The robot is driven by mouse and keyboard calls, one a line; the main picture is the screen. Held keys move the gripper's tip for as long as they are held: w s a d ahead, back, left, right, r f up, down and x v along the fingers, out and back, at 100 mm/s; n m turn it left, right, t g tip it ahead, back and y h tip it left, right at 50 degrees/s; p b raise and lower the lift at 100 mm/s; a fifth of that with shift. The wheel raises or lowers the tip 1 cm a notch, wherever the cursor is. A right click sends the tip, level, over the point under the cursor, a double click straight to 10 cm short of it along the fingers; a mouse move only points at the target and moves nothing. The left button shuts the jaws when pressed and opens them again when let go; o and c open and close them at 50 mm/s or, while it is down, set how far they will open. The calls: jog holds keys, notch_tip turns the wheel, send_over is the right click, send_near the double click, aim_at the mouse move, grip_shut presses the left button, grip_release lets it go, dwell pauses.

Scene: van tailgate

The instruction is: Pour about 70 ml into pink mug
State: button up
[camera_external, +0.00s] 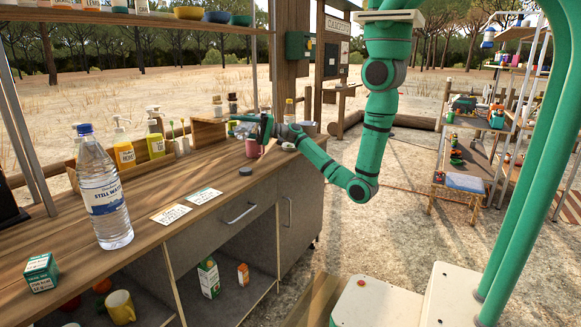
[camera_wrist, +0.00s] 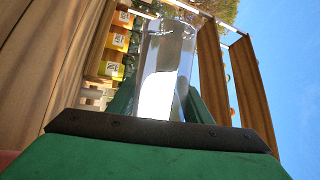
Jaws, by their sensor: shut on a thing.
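The pink mug (camera_external: 252,148) stands upright on the counter toward its far end, partly hidden by my gripper. My gripper (camera_external: 257,127) is just above and beside it, and its fingers also show in the wrist view (camera_wrist: 160,104). It is shut on a clear container (camera_wrist: 170,55) with a large whitish patch. The container is hard to make out in the external view, so its tilt, its contents and any stream are unclear. A reddish patch at the wrist view's lower left edge may be the mug.
A still-water bottle (camera_external: 101,190) with a blue cap stands at the counter's near left, by a small green box (camera_external: 41,272). A dark round disc (camera_external: 245,171) and two cards (camera_external: 171,214) lie on the counter. Yellow-labelled bottles (camera_external: 124,152) line the back edge.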

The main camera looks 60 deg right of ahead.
jog(key=shift+d+m, duration=0.15)
jog(key=shift+m, duration=0.25)
dwell(0.6)
jog(key=shift+w+d+f+t, duration=0.15)
jog(key=shift+w+d+t, duration=0.05)
jog(key=shift+d+t, duration=0.15)
dwell(0.8)
